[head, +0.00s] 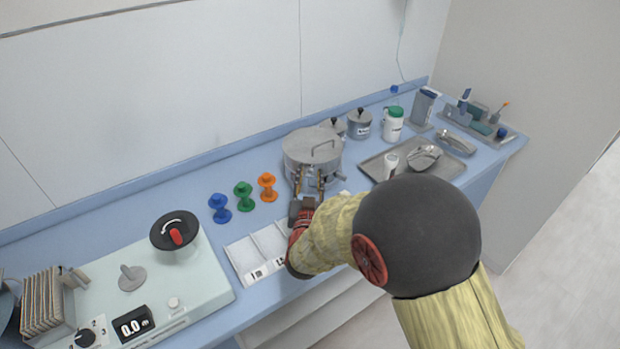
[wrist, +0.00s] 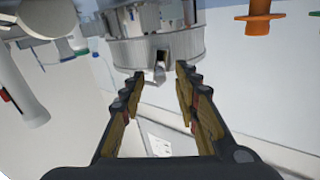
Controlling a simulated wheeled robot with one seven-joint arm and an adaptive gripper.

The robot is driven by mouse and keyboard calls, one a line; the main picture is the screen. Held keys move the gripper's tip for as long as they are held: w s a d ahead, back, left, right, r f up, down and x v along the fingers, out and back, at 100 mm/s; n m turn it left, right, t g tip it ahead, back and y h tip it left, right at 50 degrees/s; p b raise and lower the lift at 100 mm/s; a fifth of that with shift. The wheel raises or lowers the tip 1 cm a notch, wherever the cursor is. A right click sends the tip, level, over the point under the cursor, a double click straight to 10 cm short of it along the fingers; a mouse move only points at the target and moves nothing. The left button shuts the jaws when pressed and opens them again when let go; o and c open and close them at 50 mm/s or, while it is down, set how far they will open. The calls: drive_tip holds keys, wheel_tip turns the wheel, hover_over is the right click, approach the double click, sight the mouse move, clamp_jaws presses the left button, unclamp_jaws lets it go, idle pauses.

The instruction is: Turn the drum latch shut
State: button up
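A small metal latch (wrist: 159,73) sticks out from a dark slot in the drum's side. My gripper (head: 312,179) is in front of the drum. In the wrist view my gripper (wrist: 157,82) is open, with the latch between and just beyond its fingertips. Nothing is held, and I cannot tell whether a finger touches the latch. In the head view, my gripper hides the drum's front and the latch.
Blue, green and orange (head: 268,187) knobbed pieces stand left of the drum. A white sectioned tray (head: 237,253) lies in front of them. A metal tray (head: 374,166) with instruments is to the right. Lidded pots (head: 359,123) stand close behind the drum.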

drive_tip(key=c, duration=0.3)
drive_tip(key=c, duration=0.4)
clamp_jaws()
